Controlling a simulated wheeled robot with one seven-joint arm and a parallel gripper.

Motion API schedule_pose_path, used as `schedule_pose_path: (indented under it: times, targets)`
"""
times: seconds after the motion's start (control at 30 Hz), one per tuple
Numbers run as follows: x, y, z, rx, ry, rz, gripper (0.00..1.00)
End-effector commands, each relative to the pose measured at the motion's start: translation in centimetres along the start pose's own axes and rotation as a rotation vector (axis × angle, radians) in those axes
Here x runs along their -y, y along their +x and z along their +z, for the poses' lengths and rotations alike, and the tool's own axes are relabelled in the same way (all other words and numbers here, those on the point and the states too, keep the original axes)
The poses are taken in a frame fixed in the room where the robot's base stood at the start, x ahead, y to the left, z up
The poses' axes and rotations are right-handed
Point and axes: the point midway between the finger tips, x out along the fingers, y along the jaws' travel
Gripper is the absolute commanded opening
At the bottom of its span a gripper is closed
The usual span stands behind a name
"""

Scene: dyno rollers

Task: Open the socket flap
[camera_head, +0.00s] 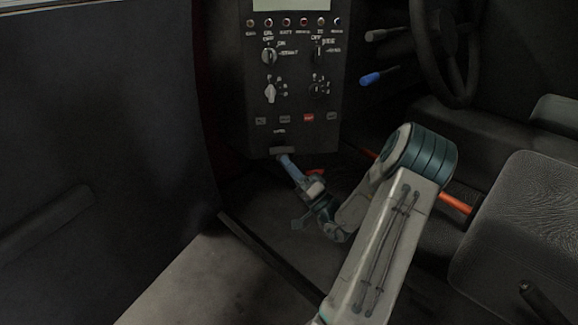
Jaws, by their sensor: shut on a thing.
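The dark control panel (294,95) stands upright at the top middle. The socket flap (281,150) is a small grey-brown piece at the panel's bottom edge, and it appears to stick out a little. My gripper (285,158) reaches up to it from below right, with its bluish fingertips at the flap. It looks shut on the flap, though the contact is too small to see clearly. The socket behind the flap is hidden, and how far the flap is open cannot be told.
The panel carries knobs (269,92), coloured lamps and a red label (308,117). A steering wheel (447,45) and a blue-tipped lever (371,79) are at the upper right. Dark seats (520,230) stand at the right, a door (90,130) at the left. Floor below the gripper is open.

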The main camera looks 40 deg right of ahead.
Motion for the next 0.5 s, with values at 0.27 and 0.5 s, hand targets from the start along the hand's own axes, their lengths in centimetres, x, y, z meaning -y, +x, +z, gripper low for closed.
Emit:
schedule_pose_path:
  times: [0.27,0.5]
  targets:
    - [-0.56,-0.47,0.24,-0.001,-0.065,-0.092,0.00]
    - [-0.67,-0.55,0.28,-0.001,-0.085,-0.117,0.00]
